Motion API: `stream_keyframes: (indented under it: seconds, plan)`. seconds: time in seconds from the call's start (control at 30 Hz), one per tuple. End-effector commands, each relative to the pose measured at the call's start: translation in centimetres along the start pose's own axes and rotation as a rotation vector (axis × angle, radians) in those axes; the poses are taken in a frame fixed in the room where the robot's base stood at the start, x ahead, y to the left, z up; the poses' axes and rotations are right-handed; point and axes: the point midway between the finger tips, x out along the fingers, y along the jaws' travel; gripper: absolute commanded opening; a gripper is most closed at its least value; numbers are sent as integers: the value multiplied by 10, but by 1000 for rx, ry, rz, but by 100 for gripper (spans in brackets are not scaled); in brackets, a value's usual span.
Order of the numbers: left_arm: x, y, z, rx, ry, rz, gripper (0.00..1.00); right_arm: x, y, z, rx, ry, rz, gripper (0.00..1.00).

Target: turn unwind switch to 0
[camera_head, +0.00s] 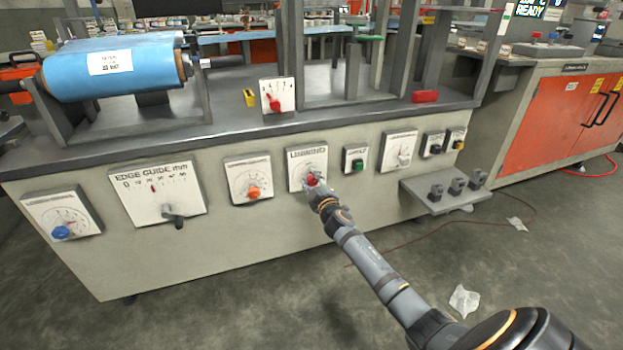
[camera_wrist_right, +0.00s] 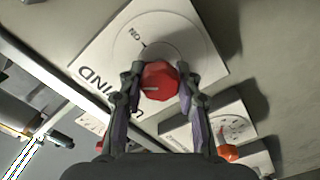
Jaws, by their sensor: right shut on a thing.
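The unwind switch is a white plate (camera_head: 298,157) on the front panel of the machine, with a red knob (camera_head: 312,179). In the right wrist view the red knob (camera_wrist_right: 160,80) is faceted and has a pale mark pointing left. The plate (camera_wrist_right: 105,62) shows the word UNWIND, partly hidden, and ON beside a tick. No 0 is readable. My right gripper (camera_head: 315,187) reaches in from the lower right. In the right wrist view its two fingers (camera_wrist_right: 161,92) are shut on the knob, one on each side. My left gripper is not in view.
An orange-knobbed dial (camera_head: 249,178) sits left of the switch and a green button (camera_head: 356,160) right of it. A small shelf (camera_head: 440,203) juts out at the right. A blue film roll (camera_head: 115,68) lies on top. The floor in front is mostly clear.

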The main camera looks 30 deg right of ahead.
Motion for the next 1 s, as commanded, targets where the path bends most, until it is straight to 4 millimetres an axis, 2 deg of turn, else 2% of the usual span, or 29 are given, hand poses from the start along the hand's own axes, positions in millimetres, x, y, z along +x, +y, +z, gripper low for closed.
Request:
stream_keyframes:
  seconds: [0.5,1.0]
  plan:
    - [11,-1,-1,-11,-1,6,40,0,-2,1,-458,-1,-2,2]
    - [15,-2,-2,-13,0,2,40,0,-4,2,-675,0,-3,2]
